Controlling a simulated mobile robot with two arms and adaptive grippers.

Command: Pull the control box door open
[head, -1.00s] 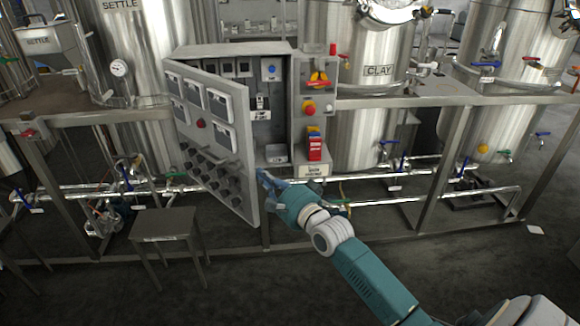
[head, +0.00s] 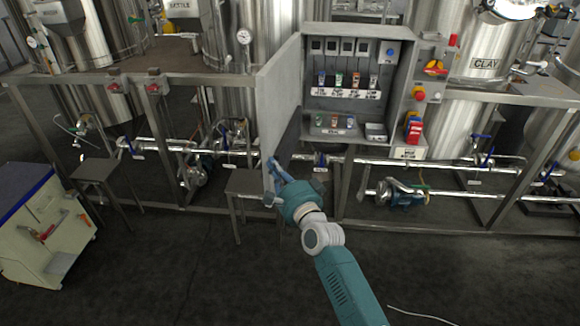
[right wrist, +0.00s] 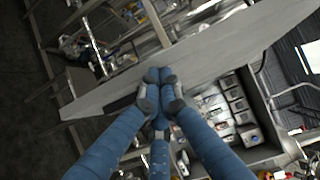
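The control box door (head: 277,95) stands swung wide open at the left of the control box (head: 350,35), seen at a steep angle. The box interior shows, with rows of switches and labels. My right gripper (head: 273,168) is at the lower part of the door, near its free edge. In the right wrist view its fingers (right wrist: 160,88) are drawn together, with the tips against or very close to the grey door (right wrist: 215,52). I see nothing clearly pinched between them. My left gripper is not in view.
A small metal stool (head: 245,182) stands just left of the door's lower end. Another stool (head: 95,170) and a cream cart (head: 40,225) are farther left. Pipes and a frame run behind. The floor in front is mostly clear.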

